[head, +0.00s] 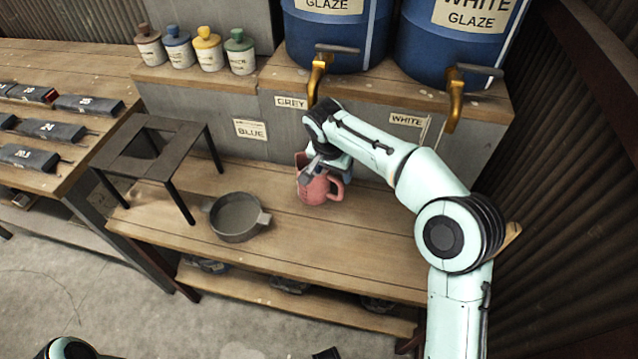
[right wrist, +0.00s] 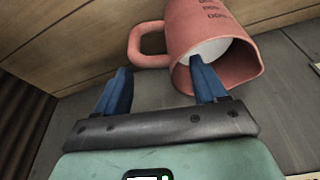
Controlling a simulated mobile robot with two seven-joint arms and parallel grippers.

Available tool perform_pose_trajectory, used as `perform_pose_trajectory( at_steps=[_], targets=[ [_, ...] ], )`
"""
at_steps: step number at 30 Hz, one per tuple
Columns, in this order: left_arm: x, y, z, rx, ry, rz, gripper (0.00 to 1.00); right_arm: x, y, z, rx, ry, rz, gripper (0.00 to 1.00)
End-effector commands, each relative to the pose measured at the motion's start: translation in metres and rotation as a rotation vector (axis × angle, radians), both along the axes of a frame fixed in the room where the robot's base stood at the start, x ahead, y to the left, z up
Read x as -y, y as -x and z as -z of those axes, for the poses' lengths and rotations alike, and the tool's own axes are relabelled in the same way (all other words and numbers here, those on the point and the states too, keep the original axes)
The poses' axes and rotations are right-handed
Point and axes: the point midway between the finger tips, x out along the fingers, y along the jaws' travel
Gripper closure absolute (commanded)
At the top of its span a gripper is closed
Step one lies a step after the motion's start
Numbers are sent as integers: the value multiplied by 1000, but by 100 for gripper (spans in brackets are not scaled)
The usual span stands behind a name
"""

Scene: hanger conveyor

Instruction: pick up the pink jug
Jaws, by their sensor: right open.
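The pink jug (head: 315,190) stands on the wooden bench, its handle to the right in the head view. In the right wrist view the jug (right wrist: 210,32) shows its open mouth towards the camera, with dark lettering on its side and its handle at left. My right gripper (head: 322,168) is at the jug's top, partly hidden by its own wrist. In the right wrist view its two blue fingers (right wrist: 161,66) are apart. One finger overlaps the mouth opening; the other is outside, below the handle. Whether they touch the jug is unclear. My left gripper's fingers are not visible.
A grey two-handled pan (head: 237,217) and a dark stand (head: 155,145) are left of the jug. Blue glaze barrels (head: 335,40) with brass taps (head: 316,78) stand on the ledge behind. Several lidded jars (head: 208,50) are at back left. The bench front is clear.

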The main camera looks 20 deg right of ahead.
Motion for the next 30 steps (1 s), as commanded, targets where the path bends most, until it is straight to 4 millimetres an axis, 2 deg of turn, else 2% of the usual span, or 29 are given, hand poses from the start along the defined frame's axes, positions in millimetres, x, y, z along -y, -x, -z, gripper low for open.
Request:
perform_pose_trajectory(
  at_steps=[1,6,7,20,26,30],
  targets=[
    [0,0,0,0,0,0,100,0,0,0,0,0,0,39],
    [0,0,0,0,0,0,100,0,0,0,1,-1,0,94],
    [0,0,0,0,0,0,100,0,0,0,1,-1,0,100],
    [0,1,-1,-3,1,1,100,-2,0,-6,6,-1,0,100],
    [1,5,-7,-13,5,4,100,-3,2,-25,9,0,0,100],
    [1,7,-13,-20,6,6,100,-4,2,-47,9,-2,0,100]
  ],
)
